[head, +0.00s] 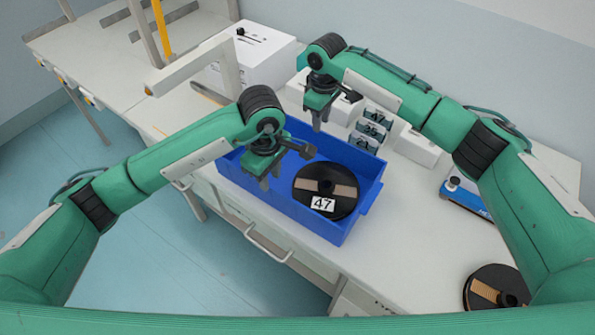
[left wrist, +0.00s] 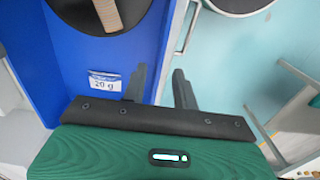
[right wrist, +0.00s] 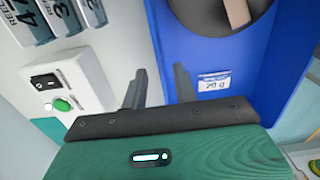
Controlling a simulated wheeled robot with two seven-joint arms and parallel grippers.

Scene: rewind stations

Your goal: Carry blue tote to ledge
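The blue tote (head: 290,208) stands on the white bench. A black reel (head: 343,203) with a "47" label lies in its right part. My left gripper (head: 262,178) is open at the tote's left end; in the left wrist view (left wrist: 160,85) one finger is over the inside and one outside the wall. My right gripper (head: 318,120) is open at the far side; in the right wrist view (right wrist: 158,85) its fingers also lie either side of a tote wall. Whether the fingers reach below the rims I cannot tell. A "20 g" label shows inside the tote in both wrist views.
Small numbered bins (head: 372,130) stand close behind the tote. A white box (head: 255,55) is at the back. A blue and white device (head: 465,197) and another black reel (head: 497,288) are to the right. Bare bench (head: 410,240) lies right of the tote; open floor is at left.

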